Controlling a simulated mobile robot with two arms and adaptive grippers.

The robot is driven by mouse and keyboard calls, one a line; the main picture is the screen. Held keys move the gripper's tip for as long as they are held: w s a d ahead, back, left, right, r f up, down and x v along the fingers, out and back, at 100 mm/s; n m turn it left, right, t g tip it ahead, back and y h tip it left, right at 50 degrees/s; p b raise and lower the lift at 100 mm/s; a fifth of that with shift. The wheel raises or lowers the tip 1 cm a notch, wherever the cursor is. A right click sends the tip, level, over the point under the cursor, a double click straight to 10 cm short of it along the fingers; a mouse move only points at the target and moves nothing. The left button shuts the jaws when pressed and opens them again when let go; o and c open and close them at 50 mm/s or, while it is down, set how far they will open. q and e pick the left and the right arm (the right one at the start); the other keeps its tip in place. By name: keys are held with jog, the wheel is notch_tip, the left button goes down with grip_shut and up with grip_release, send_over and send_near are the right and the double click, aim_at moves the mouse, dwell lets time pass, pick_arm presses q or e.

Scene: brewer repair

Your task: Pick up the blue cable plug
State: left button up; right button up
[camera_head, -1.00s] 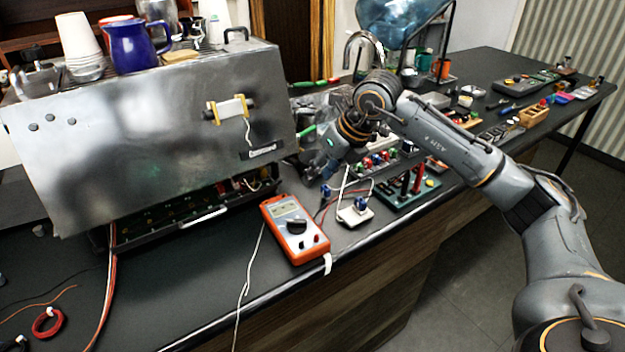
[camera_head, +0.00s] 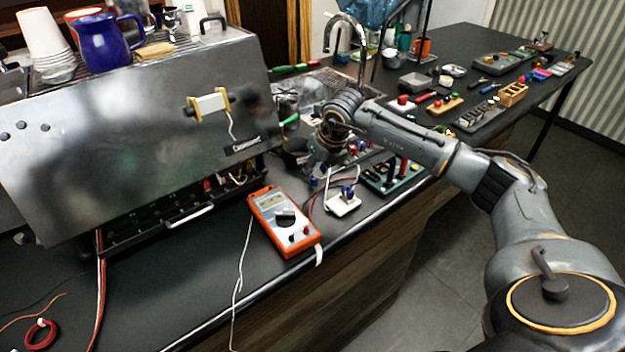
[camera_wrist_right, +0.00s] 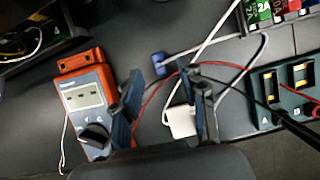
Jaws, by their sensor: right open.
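A small blue cable plug (camera_wrist_right: 158,62) with a white cable lies on the dark counter in the right wrist view, just beyond and between my fingertips. In the head view, it shows as a small blue piece (camera_head: 313,182) just below my right gripper. My right gripper (camera_wrist_right: 165,82) is open and empty, pointing down over the counter; in the head view it (camera_head: 318,166) is partly hidden by its own wrist. My left gripper is not in view.
An orange multimeter (camera_head: 284,222) lies left of the plug. A green board with probes (camera_head: 388,182) is to the right. The metal brewer (camera_head: 130,130) stands at the left. Red, black and white cables cross the counter around the gripper.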

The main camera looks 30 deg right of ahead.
aim_at(313, 177)
jog(key=shift+x, duration=1.2)
jog(key=shift+w+f, duration=0.2)
jog(key=shift+f, duration=0.1)
grip_shut()
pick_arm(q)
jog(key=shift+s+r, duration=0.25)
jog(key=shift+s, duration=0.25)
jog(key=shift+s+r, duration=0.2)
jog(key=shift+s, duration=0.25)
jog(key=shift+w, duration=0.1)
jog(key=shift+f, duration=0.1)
pick_arm(e)
jog(key=shift+r, duration=0.1)
